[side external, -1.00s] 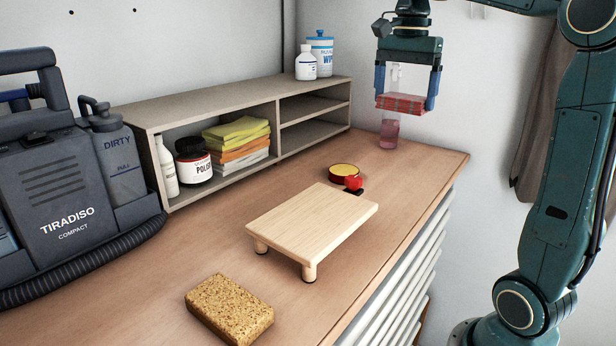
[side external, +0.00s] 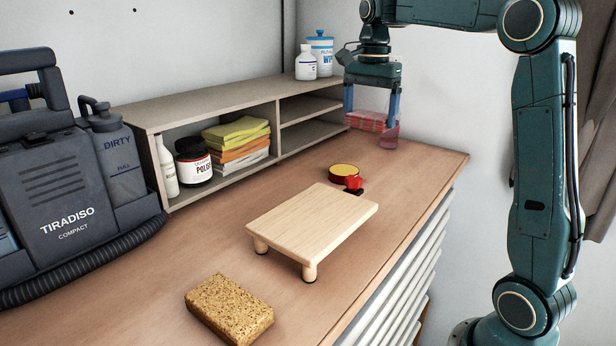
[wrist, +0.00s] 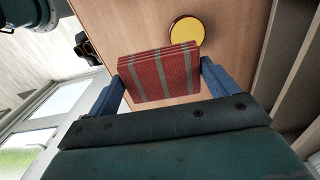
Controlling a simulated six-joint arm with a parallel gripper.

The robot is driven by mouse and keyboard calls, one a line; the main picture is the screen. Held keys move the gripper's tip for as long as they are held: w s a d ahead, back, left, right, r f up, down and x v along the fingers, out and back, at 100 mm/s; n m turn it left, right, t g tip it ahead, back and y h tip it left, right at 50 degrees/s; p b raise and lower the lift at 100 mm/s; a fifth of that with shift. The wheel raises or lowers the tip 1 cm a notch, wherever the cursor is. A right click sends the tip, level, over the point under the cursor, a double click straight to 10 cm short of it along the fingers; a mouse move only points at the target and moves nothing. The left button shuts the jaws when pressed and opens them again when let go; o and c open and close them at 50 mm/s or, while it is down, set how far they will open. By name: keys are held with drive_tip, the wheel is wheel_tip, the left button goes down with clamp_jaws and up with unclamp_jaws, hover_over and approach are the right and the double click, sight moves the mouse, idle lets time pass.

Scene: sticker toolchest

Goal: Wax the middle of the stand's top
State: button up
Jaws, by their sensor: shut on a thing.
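The stand (side external: 312,221) is a small pale wooden bench with short legs, upright on the worktop in the side view. My gripper (side external: 371,120) is shut on a folded red cloth (side external: 366,121) with grey stripes, held above the worktop beyond the stand, near the shelf's right end. The cloth also shows between the fingers in the wrist view (wrist: 160,76). A round tin with yellow contents, likely wax (side external: 344,172), sits open behind the stand; it shows in the wrist view (wrist: 186,31) just past the cloth. A small red object (side external: 353,183) is beside the tin.
A sponge (side external: 229,309) lies in front of the stand. A grey shelf (side external: 235,92) at the back holds bottles, a jar and folded cloths. A TIRADISO machine (side external: 65,190) fills the left. The stand's top is bare.

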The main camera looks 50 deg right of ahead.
hover_over(343, 170)
wheel_tip(343, 170, down, 5)
drive_tip(key=shift+a+f, duration=0.1)
drive_tip(key=shift+f, duration=0.1)
drive_tip(key=shift+f, duration=0.15)
drive_tip(key=shift+s+f, duration=0.1)
drive_tip(key=shift+f, duration=2.7)
drive_tip(key=shift+f, duration=0.55)
wheel_tip(343, 170, up, 7)
idle(1.3)
idle(0.5)
